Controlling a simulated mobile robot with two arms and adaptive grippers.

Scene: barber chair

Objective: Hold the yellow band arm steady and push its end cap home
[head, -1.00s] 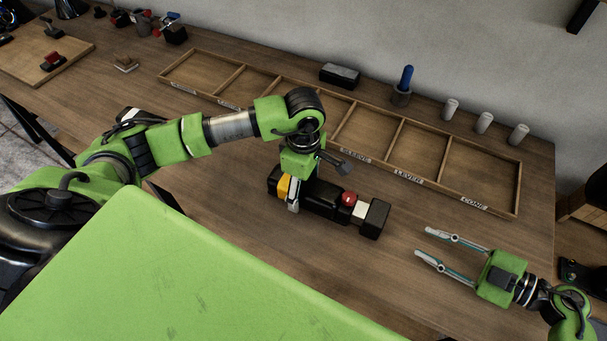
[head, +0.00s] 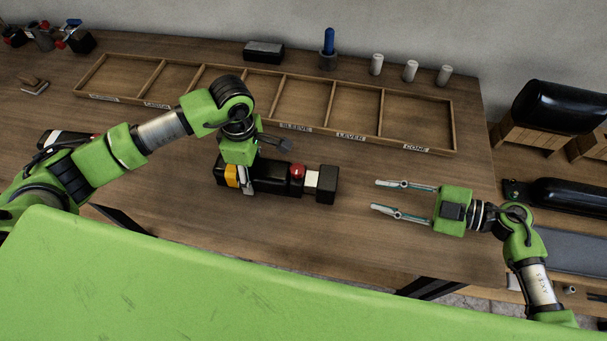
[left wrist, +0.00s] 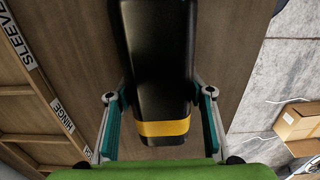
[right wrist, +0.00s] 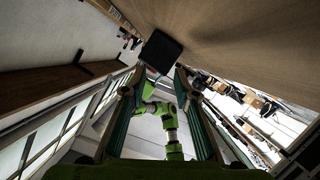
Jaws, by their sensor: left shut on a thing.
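The yellow band arm (head: 265,182) is a long black piece lying on the bench, with a yellow band (head: 231,175) near its left end and a red knob on top. Its black end cap (head: 327,184) is at the right end, with a white section showing beside it. My left gripper (head: 246,188) is shut on the arm by the band; the left wrist view shows its fingers on both sides of the black body (left wrist: 158,60). My right gripper (head: 375,196) is open and empty, right of the cap and apart from it. The cap faces it in the right wrist view (right wrist: 161,52).
A divided wooden tray (head: 300,128) with labelled compartments lies behind the arm. A blue-handled tool in a cup (head: 328,50), a black block (head: 264,52) and white cylinders (head: 411,71) stand behind it. Bench is clear in front of the arm.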

